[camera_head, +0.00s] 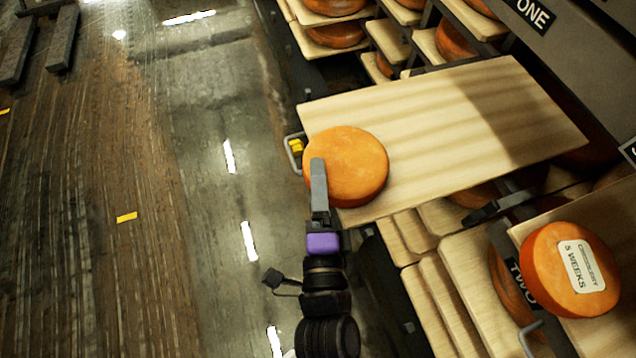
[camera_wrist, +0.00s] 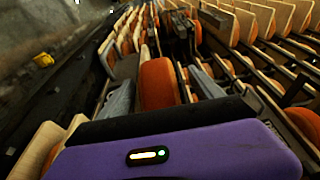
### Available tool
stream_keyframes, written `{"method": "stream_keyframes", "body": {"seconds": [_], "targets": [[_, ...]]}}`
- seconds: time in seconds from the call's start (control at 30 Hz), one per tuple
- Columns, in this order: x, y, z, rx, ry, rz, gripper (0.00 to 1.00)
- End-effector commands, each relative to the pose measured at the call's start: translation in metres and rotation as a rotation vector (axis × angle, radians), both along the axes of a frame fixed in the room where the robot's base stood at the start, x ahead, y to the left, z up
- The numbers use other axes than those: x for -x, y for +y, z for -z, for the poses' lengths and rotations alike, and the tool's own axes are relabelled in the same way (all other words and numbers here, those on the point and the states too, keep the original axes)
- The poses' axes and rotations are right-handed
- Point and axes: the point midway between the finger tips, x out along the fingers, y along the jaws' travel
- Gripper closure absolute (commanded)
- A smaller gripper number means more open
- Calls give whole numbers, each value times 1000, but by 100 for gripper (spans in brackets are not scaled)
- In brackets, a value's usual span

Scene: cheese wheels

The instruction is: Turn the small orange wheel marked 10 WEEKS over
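An orange cheese wheel (camera_head: 358,163) lies flat at the near left corner of a pulled-out wooden board (camera_head: 450,120), partly over its edge. Its upper face is plain; no 10 WEEKS label shows. My gripper (camera_head: 318,166) reaches it from below in the head view, with one grey finger over the upper face. The other finger is hidden there. In the wrist view the wheel (camera_wrist: 160,84) appears edge-on between both fingers, with a narrow dark gap beside the right finger. The gripper looks open around the rim.
Another orange wheel (camera_head: 569,269), labelled 5 WEEKS, lies on a lower right board near a TWO sign. Shelves with more boards and wheels fill the right side. A metal handle (camera_head: 294,153) stands left of the board.

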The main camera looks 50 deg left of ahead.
Motion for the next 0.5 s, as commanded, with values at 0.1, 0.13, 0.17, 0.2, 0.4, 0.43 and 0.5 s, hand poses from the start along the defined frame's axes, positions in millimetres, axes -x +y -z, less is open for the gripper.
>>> {"method": "stream_keyframes", "body": {"seconds": [0.1,0.13,0.17,0.2,0.4,0.43,0.5], "targets": [[0,0,1,2,1,0,25],[0,0,1,2,2,0,25],[0,-1,6,9,10,2,25],[0,-1,6,8,9,2,25],[9,-15,6,8,6,3,25],[11,-18,6,8,5,4,25],[19,-27,6,6,7,4,25]]}}
